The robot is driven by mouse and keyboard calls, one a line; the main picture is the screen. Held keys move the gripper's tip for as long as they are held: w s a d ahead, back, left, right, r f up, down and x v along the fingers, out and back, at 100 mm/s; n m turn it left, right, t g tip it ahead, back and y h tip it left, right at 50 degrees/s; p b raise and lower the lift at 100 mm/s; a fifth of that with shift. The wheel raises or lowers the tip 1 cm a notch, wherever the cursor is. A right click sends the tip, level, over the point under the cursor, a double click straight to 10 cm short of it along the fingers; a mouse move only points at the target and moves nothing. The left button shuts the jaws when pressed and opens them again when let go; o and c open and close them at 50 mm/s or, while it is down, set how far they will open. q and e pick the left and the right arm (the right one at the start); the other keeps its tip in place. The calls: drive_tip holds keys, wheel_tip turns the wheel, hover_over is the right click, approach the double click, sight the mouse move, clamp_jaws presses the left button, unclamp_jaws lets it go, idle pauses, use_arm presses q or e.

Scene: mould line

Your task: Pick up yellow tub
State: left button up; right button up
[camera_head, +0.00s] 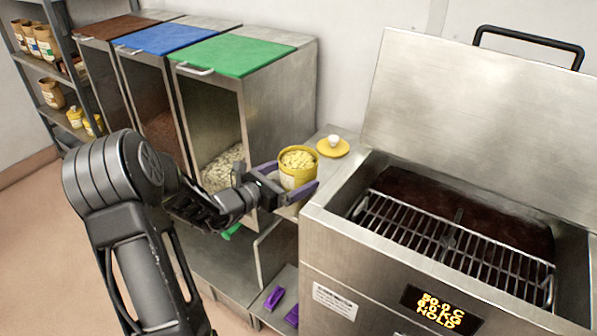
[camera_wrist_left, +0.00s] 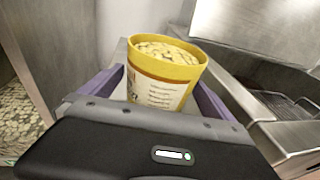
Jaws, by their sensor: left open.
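The yellow tub (camera_head: 297,169) stands upright on a narrow metal shelf between the bins and the vat. It is filled with pale yellow pieces and has a label on its side. In the left wrist view the tub (camera_wrist_left: 164,75) sits between the two purple fingers of my left gripper (camera_wrist_left: 158,95). In the head view my left gripper (camera_head: 292,180) reaches in from the left with its fingers on either side of the tub. The fingers are open, and I cannot tell whether either touches the tub. My right gripper is not in view.
A yellow lid (camera_head: 333,148) with a white knob lies behind the tub. The steel vat (camera_head: 330,235) with a wire rack (camera_head: 455,245) is to the right. Bins with brown, blue and green lids (camera_head: 235,55) stand left. Purple objects (camera_head: 274,298) lie on a lower shelf.

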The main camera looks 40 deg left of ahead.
use_arm(q)
drive_tip(key=shift+w, duration=0.35)
idle(0.3)
drive_tip(key=c, duration=1.8)
drive_tip(key=shift+r, duration=0.1)
wheel_tip(320, 180, up, 10)
idle(0.3)
